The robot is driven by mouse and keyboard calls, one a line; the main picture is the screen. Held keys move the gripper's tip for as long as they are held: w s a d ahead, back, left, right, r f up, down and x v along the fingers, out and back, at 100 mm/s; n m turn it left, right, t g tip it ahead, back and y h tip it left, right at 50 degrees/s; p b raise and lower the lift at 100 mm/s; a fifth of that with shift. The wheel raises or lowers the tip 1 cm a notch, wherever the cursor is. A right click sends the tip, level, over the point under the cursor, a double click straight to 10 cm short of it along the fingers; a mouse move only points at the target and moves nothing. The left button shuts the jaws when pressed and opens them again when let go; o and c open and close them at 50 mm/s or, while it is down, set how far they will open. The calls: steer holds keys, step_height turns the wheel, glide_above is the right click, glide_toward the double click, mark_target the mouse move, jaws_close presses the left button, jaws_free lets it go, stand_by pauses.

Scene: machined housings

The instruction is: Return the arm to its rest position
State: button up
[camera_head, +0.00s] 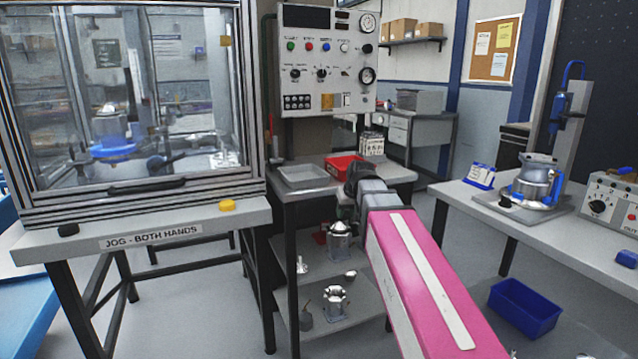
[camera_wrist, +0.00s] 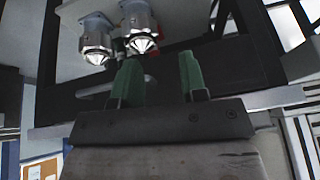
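My pink arm reaches from the lower right of the head view toward the middle, with its dark wrist near the bench with the red tray. My gripper's fingertips are hidden in the head view. In the wrist view my gripper (camera_wrist: 161,80) shows two green fingers held apart, with nothing between them. Two metal housings with pointed ends (camera_wrist: 96,42) (camera_wrist: 140,28) appear beyond the fingers. In the head view, a metal housing (camera_head: 340,243) stands on the shelf beside my arm, and another (camera_head: 335,302) is on the lower shelf.
A glazed enclosure (camera_head: 140,200) stands at left on a table. A grey tray (camera_head: 303,177) and a red tray (camera_head: 343,164) lie on the bench under the control panel (camera_head: 327,60). At right, a bench holds a clamped housing (camera_head: 535,178); a blue bin (camera_head: 525,308) is below.

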steer(key=s+d+f+m+g, duration=0.1)
steer(key=s+d+f, duration=0.2)
steer(key=s+f, duration=0.3)
steer(key=s+d+f+m+g+h, duration=0.1)
steer(key=s+f, duration=0.4)
steer(key=f, duration=0.8)
steer(key=s+d+f+m+g+h, duration=0.1)
steer(key=s+d+f+g, duration=0.1)
steer(key=s+d+f, duration=0.3)
step_height(320, 180, down, 4)
steer(key=shift+s+d+f, duration=0.15)
steer(key=shift+s+d, duration=0.2)
steer(key=shift+s, duration=0.45)
